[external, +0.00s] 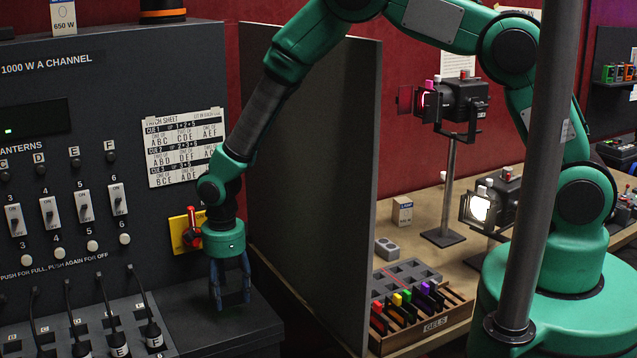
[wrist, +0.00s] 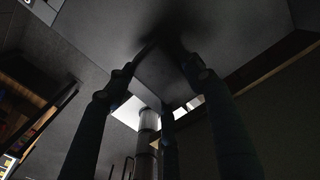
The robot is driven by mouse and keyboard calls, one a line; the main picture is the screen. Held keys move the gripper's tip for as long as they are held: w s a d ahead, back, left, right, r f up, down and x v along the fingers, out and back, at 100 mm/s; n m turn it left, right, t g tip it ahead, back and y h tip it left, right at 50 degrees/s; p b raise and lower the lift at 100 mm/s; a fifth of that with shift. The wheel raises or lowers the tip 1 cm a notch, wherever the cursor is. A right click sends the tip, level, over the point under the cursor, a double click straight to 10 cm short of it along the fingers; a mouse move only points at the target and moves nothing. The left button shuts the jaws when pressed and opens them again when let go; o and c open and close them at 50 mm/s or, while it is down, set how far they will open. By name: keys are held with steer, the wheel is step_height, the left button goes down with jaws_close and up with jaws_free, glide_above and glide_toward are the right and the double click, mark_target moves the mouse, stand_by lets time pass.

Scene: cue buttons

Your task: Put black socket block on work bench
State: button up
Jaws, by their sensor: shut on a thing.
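My gripper (external: 231,300) points down over the dark ledge at the foot of the dimmer cabinet. In the wrist view my gripper (wrist: 163,68) has its fingers closed around a dark block (wrist: 163,80), which looks like the black socket block. In the external view the block cannot be made out against the dark ledge. Whether it touches the ledge I cannot tell. The wooden work bench (external: 416,212) is to the right, behind a grey upright panel.
The grey panel (external: 307,150) stands between the cabinet (external: 100,130) and the bench. On the bench are a grey two-hole block (external: 387,248), a lamp box (external: 402,211), a gel rack (external: 410,322) and lanterns (external: 487,207). A red-handled switch (external: 188,232) is close behind my gripper.

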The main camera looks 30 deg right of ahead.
mark_target(230, 303)
steer(key=shift+f, duration=1.65)
steer(key=shift+f+b, duration=0.15)
steer(key=shift+b, duration=0.25)
steer(key=o, duration=1.3)
steer(key=shift+c, duration=0.2)
step_height(230, 303, up, 12)
steer(key=shift+r+b, duration=0.2)
steer(key=shift+b, duration=0.8)
steer(key=shift+o, duration=0.3)
